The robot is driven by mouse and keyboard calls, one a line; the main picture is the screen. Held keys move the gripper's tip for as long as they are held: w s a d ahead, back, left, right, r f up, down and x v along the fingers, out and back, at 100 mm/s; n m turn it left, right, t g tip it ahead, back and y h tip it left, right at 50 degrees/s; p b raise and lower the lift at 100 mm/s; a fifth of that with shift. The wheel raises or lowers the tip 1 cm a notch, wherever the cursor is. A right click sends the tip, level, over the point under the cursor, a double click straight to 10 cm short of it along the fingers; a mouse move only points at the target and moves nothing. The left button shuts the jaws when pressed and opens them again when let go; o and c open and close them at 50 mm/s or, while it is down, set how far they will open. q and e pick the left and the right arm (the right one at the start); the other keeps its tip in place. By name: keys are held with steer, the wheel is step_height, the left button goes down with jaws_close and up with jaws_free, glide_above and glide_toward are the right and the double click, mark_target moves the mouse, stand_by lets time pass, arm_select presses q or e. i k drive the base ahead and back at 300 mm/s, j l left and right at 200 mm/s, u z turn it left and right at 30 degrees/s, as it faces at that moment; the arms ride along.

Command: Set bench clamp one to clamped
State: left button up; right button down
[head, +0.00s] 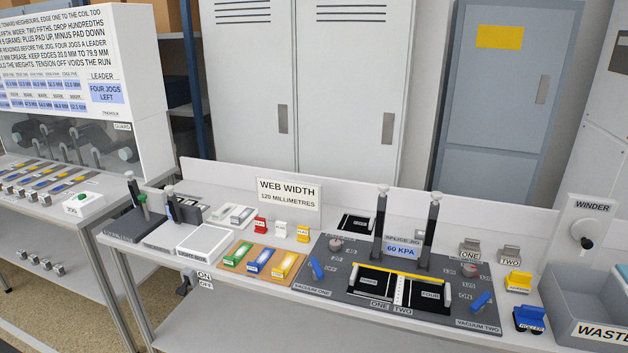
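The splice jig is a dark grey panel (340,290) on the bench at centre right. Two upright dark levers with pale knobs rise at its back, a left lever (379,225) and a right lever (432,230). Labels ONE (379,306) and TWO (403,310) sit at the jig's front. Two small grey metal pieces, also labelled ONE (469,252) and TWO (509,254), stand to the right behind it. I cannot tell which part is bench clamp one, or its state. Neither of my grippers is in view.
A blue knob handle marked vacuum one (317,268) and another marked vacuum two (481,301) flank the jig. An orange tray (248,278) holds coloured blocks to the left. A grey waste bin (575,310) and a winder (590,225) stand at right.

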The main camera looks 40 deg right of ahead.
mark_target(382, 201)
steer(key=z, duration=1.6)
